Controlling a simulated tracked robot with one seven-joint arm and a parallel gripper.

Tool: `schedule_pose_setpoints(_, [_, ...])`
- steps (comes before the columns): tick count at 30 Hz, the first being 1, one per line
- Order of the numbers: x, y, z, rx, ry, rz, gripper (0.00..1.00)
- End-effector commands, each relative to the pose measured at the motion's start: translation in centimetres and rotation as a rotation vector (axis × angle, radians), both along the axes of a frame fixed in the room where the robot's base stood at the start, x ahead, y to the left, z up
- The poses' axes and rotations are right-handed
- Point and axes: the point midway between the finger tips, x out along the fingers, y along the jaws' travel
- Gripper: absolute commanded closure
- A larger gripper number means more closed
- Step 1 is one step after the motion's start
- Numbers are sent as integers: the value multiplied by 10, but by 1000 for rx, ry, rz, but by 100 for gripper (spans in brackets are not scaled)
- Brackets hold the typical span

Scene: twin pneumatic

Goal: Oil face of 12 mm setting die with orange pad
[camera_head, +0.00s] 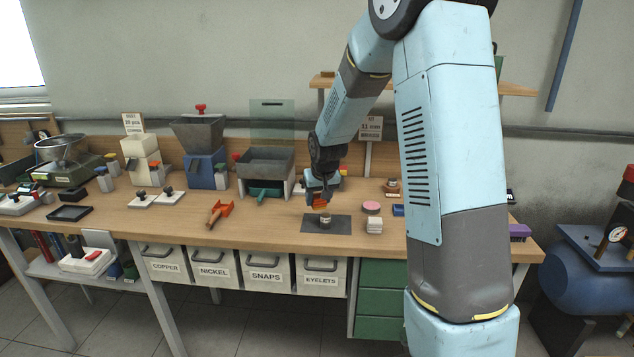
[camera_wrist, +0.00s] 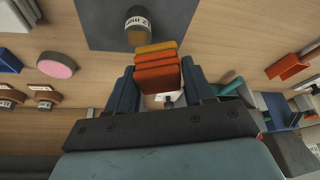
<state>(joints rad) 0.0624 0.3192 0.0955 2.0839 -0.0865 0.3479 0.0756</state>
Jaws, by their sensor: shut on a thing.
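My gripper (camera_head: 320,198) is shut on the orange pad, a block with orange layers and a yellowish edge; the pad (camera_wrist: 158,70) sits between the two blue fingers in the wrist view. The setting die (camera_head: 325,221) is a small dark cylinder with a pale label band, standing on a dark grey mat (camera_head: 312,229). In the wrist view the die (camera_wrist: 138,25) shows a label that seems to read 12 mm, just past the pad's far edge. The pad is above or beside the die; I cannot tell whether they touch. The die's face is not clearly visible.
A round pink pad (camera_head: 371,207) and a white stacked block (camera_head: 374,226) lie right of the mat. An orange-handled tool (camera_head: 219,213) lies to the left. Hoppers and presses line the back. Labelled bins (camera_head: 265,274) hang below the bench. The bench front left of the mat is fairly clear.

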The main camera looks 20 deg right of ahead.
Motion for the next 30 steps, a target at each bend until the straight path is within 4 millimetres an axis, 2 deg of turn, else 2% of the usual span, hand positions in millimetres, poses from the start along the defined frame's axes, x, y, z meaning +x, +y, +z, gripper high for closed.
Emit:
schedule_pose_setpoints(15, [0, 0, 47, 0, -1, 0, 72])
schedule_pose_setpoints(30, [0, 3, 52, 0, 1, 5, 72])
